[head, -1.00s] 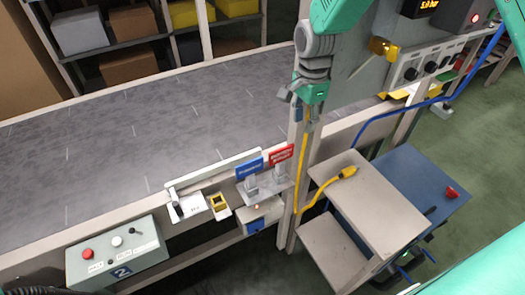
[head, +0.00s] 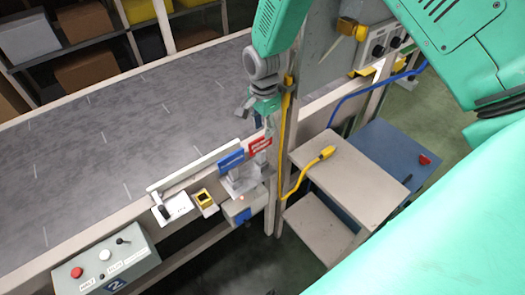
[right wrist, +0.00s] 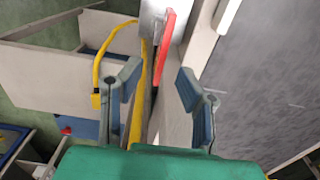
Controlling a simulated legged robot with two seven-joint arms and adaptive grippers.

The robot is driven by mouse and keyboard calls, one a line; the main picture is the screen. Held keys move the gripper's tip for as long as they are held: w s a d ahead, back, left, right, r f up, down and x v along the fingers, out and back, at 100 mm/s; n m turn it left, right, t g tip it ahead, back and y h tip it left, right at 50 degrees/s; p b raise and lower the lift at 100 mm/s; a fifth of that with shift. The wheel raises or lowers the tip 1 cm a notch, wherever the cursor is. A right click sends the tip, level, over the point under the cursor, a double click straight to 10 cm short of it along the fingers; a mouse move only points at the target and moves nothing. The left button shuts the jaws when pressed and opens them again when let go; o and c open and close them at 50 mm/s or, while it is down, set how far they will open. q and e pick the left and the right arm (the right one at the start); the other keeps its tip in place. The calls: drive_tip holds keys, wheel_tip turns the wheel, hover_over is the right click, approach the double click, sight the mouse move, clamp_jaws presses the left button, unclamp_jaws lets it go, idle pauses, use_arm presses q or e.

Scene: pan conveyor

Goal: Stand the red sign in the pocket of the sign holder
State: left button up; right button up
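The red sign (head: 260,146) stands upright at the conveyor's near edge, just right of a blue sign (head: 231,160). The sign holder (head: 245,184), pale with clear parts, is below the signs. I cannot tell whether the red sign's lower edge sits in a pocket. My right gripper (head: 259,116) is just above the red sign in the head view. In the right wrist view my right gripper (right wrist: 158,74) is open and empty, with the red sign (right wrist: 165,42) edge-on ahead, roughly between the fingertips. My left gripper is not in view.
A post (head: 284,150) with a yellow cable (head: 300,182) stands close to the right of the sign. A yellow-rimmed box (head: 204,198) and white device (head: 172,207) sit to the left. A button box (head: 105,265) is at lower left. The conveyor belt (head: 120,130) is clear.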

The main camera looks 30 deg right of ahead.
sight(262, 137)
drive_tip(key=f, duration=0.2)
drive_tip(key=a+f+p, duration=0.1)
drive_tip(key=f, duration=0.1)
drive_tip(key=shift+w+a+f, duration=0.2)
drive_tip(key=shift+f, duration=0.15)
drive_tip(key=shift+s+d+f, duration=0.1)
drive_tip(key=shift+d+f, duration=0.15)
drive_tip(key=shift+d, duration=0.25)
drive_tip(key=shift+a, duration=0.15)
drive_tip(key=shift+a+f, duration=0.1)
drive_tip(key=shift+a, duration=0.15)
drive_tip(key=shift+d, duration=0.3)
clamp_jaws()
